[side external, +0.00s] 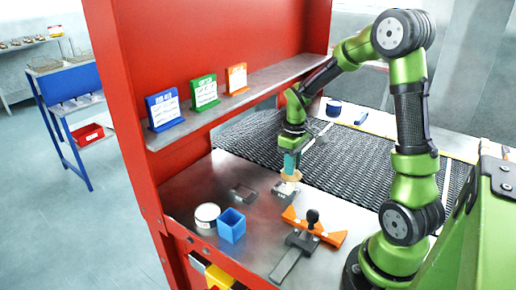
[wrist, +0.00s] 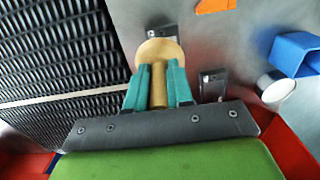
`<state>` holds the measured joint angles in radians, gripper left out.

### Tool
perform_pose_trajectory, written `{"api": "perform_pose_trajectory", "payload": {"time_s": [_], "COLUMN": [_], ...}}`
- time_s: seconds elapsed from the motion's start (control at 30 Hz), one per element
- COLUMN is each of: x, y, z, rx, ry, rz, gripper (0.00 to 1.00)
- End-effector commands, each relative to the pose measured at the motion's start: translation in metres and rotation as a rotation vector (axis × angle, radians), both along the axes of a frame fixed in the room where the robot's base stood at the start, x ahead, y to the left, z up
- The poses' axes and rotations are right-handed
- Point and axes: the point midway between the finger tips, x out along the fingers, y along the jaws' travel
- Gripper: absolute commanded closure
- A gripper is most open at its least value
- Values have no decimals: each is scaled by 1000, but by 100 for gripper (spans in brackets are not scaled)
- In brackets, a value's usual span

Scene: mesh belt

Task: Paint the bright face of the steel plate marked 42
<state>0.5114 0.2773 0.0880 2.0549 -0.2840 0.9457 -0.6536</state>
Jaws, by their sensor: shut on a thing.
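My gripper (side external: 291,163), with teal fingers, is shut on the handle of a tan tool with a round head (side external: 291,177). In the wrist view the fingers (wrist: 158,72) close around its handle, and the round head (wrist: 160,50) shows beyond them. The head is over or on a small grey steel plate (side external: 284,189); I cannot tell if they touch. That plate (wrist: 161,32) is partly hidden by the head in the wrist view. A second small grey plate (side external: 243,194) lies to its left; it also shows in the wrist view (wrist: 212,86). No number is legible on either plate.
A round white-topped tin (side external: 207,213) and a blue open box (side external: 231,225) stand at the bench's front left. An orange fixture with a black knob (side external: 325,235) lies at front right. Behind is a dark mesh belt (side external: 350,165). A shelf (side external: 240,103) with three cards overhangs the left.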

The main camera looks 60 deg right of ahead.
Motion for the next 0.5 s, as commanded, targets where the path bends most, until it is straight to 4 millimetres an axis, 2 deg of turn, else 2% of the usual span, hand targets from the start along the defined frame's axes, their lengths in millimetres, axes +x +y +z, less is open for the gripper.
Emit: {"api": "perform_pose_trajectory", "payload": {"time_s": [0.23,0.5], "x": [-22,6], "y": [0,0], "z": [0,0], "rx": [0,0], "ry": [0,1], "rz": [-1,1], "gripper": [100,100]}}
